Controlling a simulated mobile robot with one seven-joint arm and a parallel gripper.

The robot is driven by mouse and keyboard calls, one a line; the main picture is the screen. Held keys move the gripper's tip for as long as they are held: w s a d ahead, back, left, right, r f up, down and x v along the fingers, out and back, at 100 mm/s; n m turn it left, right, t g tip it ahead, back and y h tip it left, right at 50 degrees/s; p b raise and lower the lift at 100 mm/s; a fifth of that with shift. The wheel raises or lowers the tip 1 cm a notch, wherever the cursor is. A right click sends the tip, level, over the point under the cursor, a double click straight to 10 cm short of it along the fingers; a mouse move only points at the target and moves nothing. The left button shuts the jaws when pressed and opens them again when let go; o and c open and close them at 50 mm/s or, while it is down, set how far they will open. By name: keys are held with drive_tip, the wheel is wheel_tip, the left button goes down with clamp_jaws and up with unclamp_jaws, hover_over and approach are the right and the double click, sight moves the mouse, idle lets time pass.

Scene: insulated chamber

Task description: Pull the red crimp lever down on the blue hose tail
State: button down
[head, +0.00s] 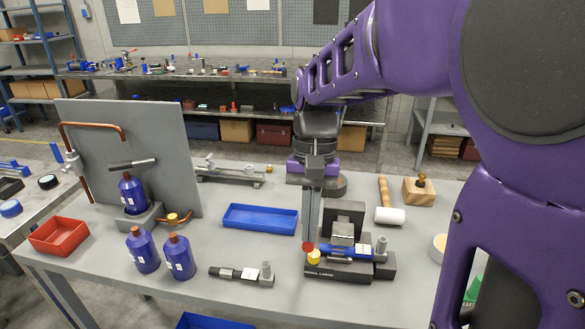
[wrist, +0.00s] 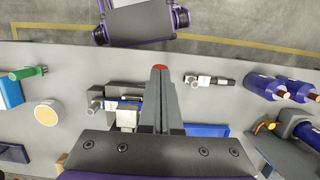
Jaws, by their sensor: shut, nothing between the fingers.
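The blue hose tail (head: 345,251) lies across a black crimping fixture (head: 338,270) at the front right of the bench. The red crimp lever end (head: 308,247) shows at my fingertips, just above a yellow part at the fixture's left end. In the wrist view the red end (wrist: 160,67) shows just beyond the fingertips, and the rest of the lever is hidden. My gripper (head: 311,238) points down, shut and empty, with its tips at or very near the red end. I cannot tell whether they touch it. The fixture (wrist: 125,90) is left of the fingers in the wrist view.
A blue tray (head: 260,230) lies left of my gripper. A dark fitting (head: 240,273) lies in front of it, and blue bottles (head: 178,256) stand farther left.

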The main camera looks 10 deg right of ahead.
drive_tip(key=shift+p+v, duration=1.3)
drive_tip(key=shift+v, duration=0.95)
drive_tip(key=v, duration=0.7)
drive_tip(key=shift+s, duration=0.2)
drive_tip(key=shift+a+r, duration=0.1)
